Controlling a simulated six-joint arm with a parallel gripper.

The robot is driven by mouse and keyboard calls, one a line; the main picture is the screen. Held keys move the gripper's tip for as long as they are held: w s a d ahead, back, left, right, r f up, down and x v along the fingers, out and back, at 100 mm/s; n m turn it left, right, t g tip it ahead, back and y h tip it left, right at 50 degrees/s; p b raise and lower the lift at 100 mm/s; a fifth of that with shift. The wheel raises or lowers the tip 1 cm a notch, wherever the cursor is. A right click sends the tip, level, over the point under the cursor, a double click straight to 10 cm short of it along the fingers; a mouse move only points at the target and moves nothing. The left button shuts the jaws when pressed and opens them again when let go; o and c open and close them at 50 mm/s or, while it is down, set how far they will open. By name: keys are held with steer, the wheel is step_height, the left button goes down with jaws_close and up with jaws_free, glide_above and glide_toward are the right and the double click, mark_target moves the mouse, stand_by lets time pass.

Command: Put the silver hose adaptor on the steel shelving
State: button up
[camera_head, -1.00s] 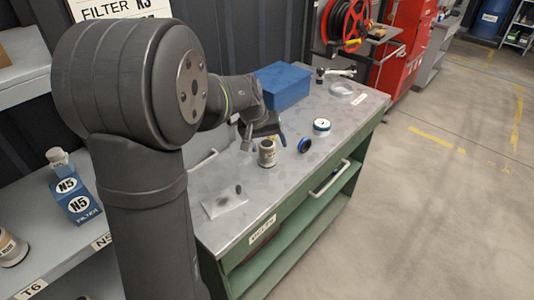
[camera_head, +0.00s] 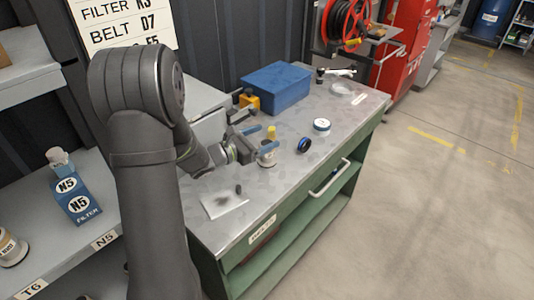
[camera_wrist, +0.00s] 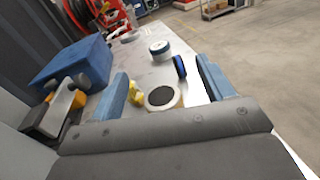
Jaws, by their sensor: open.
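The silver hose adaptor (camera_head: 267,160), a short upright cylinder with a dark open top, stands on the workbench (camera_head: 300,170). In the wrist view the adaptor (camera_wrist: 162,97) shows between the two blue fingers. My gripper (camera_head: 261,139) is open and empty, low over the bench beside the adaptor; one finger partly covers it in the head view. The gripper also shows in the wrist view (camera_wrist: 165,84). I cannot tell whether a finger touches the adaptor. The grey steel shelving (camera_head: 100,218) with labels N5 and T6 is at the left.
A small yellow item (camera_head: 271,131) stands close behind the adaptor. A blue-black ring (camera_head: 304,145) and a white-topped round tin (camera_head: 321,125) lie to the right. A blue box (camera_head: 276,88) and a yellow-black item (camera_head: 248,101) are behind. A blue filter box (camera_head: 75,195) occupies the shelf.

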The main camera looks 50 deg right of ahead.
steer(key=n, duration=0.1)
glide_above(261, 163)
steer(key=shift+t+h, duration=0.3)
steer(key=shift+t, duration=0.1)
steer(key=shift+w+a+f, duration=0.1)
steer(key=shift+a+f, duration=0.1)
steer(key=shift+f, duration=1.5)
steer(key=shift+a+f, duration=0.2)
steer(key=shift+f, duration=1.45)
steer(key=shift+d+f, duration=0.1)
steer(key=shift+d, duration=0.25)
steer(key=d, duration=0.2)
steer(key=s+d, duration=0.1)
steer(key=d, duration=0.1)
steer(key=shift+d, duration=0.15)
steer(key=shift+w, duration=0.1)
steer(key=c, duration=1.4)
steer(key=shift+o, duration=0.2)
